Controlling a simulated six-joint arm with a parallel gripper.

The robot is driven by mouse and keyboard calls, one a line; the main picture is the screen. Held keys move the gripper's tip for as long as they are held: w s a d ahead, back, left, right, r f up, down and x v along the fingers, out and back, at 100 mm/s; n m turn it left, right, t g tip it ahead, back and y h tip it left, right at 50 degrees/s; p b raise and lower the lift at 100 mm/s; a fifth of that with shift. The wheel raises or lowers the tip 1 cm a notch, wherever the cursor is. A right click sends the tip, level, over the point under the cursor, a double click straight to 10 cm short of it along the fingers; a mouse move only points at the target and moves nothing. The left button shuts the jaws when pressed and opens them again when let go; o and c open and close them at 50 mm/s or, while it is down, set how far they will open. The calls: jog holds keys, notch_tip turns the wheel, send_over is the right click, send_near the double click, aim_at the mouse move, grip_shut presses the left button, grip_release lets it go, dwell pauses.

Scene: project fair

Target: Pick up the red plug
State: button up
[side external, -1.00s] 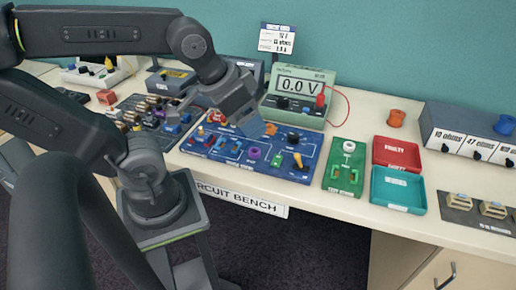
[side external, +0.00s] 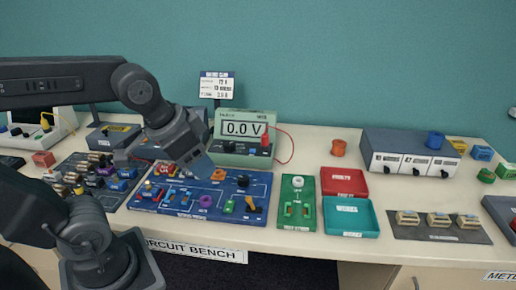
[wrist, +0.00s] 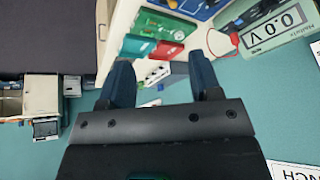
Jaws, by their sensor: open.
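The red plug (side external: 265,136) stands upright at the front right of the green meter (side external: 243,134), with a red wire looping off to its right. In the wrist view the red plug (wrist: 235,39) shows at the edge of the meter (wrist: 277,27), beyond and to the right of the fingers. My gripper (side external: 203,166) is above the blue circuit board, to the left of the meter and apart from the plug. In the wrist view my gripper (wrist: 162,78) has its two fingers spread with nothing held between them.
The blue circuit board (side external: 180,209) holds several small parts. A green board (side external: 297,222), a red tray (side external: 343,192) and a teal tray (side external: 350,230) stand to its right. A grey resistor box (side external: 385,141) is farther right. An orange spool (side external: 338,148) stands on otherwise clear table.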

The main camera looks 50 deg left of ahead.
jog(key=w+a+r+m+g+y, duration=0.1)
jog(key=w+r+m, duration=0.15)
jog(key=w, duration=0.25)
jog(key=w+a+r+m, duration=0.1)
jog(key=w+a+m, duration=0.1)
jog(key=w+m, duration=0.15)
jog(key=m+g+y, duration=0.3)
jog(key=m+g, duration=0.1)
jog(key=m, duration=0.8)
send_over(265, 135)
jog(key=d, duration=0.5)
notch_tip(265, 135, down, 7)
jog(key=x, duration=0.8)
jog(key=shift+s+f, duration=0.1)
jog(key=shift+f, duration=0.05)
jog(key=shift+a+x, duration=0.2)
jog(key=shift+x, duration=1.15)
jog(key=shift+a+x, duration=0.15)
jog(key=shift+x, duration=1.2)
jog(key=shift+c, duration=0.2)
jog(key=shift+r, duration=0.2)
jog(key=c, duration=1)
jog(key=shift+r, duration=0.1)
